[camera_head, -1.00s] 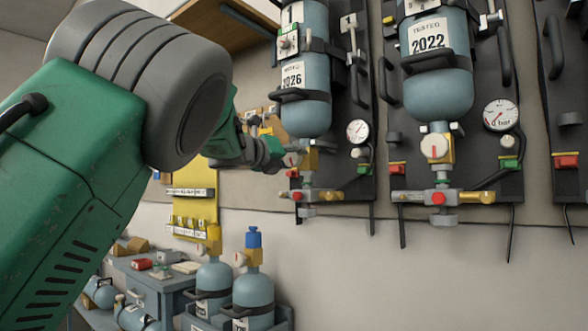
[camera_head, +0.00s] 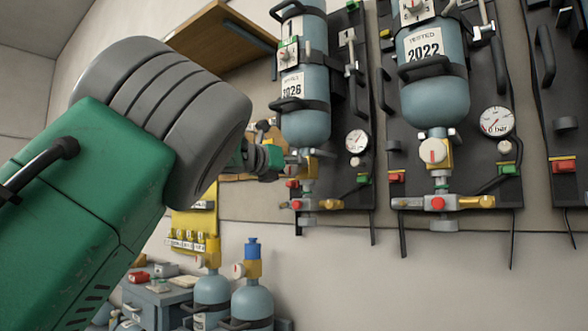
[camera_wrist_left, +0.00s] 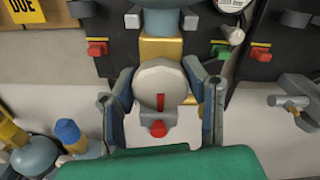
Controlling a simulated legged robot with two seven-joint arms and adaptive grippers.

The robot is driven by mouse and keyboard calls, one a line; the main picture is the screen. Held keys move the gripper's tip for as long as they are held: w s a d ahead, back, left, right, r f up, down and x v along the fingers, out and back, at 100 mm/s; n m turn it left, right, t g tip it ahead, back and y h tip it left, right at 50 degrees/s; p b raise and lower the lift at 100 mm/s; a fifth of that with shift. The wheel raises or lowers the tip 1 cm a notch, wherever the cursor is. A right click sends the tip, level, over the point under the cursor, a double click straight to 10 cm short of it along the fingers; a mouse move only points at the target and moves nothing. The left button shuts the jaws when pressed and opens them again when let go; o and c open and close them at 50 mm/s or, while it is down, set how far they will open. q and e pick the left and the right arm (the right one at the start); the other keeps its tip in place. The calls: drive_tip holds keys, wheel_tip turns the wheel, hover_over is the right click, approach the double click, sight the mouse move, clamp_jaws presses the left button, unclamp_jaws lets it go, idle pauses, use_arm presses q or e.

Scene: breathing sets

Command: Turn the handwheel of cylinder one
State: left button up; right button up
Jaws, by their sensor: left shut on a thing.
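Cylinder one (camera_head: 305,118) is a blue bottle with a "1" label, hung upright on a dark wall panel. Its brass valve (camera_wrist_left: 160,48) sits below it. The round white handwheel (camera_wrist_left: 160,78) with a red mark faces me in the left wrist view. My left gripper (camera_wrist_left: 163,88) has one finger on each side of the wheel and is shut on it. In the head view my left gripper (camera_head: 276,161) reaches the valve from the left, and the wheel is mostly hidden. My right gripper is not in view.
A second cylinder (camera_head: 434,95) with its own white handwheel (camera_head: 433,151) hangs to the right. A gauge (camera_head: 357,141) is beside cylinder one. A wooden shelf (camera_head: 215,35) is above my arm. Two more bottles (camera_head: 252,303) stand below. A red knob (camera_wrist_left: 158,128) sits under the wheel.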

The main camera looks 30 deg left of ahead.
use_arm(q)
drive_tip(key=shift+f, duration=0.25)
drive_tip(key=o, duration=1.2)
drive_tip(key=shift+c, duration=0.2)
drive_tip(key=shift+w+a, duration=0.1)
drive_tip(key=shift+a, duration=0.05)
drive_tip(key=shift+r, duration=0.15)
drive_tip(key=shift+s, duration=0.4)
drive_tip(key=s+a, duration=0.1)
drive_tip(key=s, duration=1)
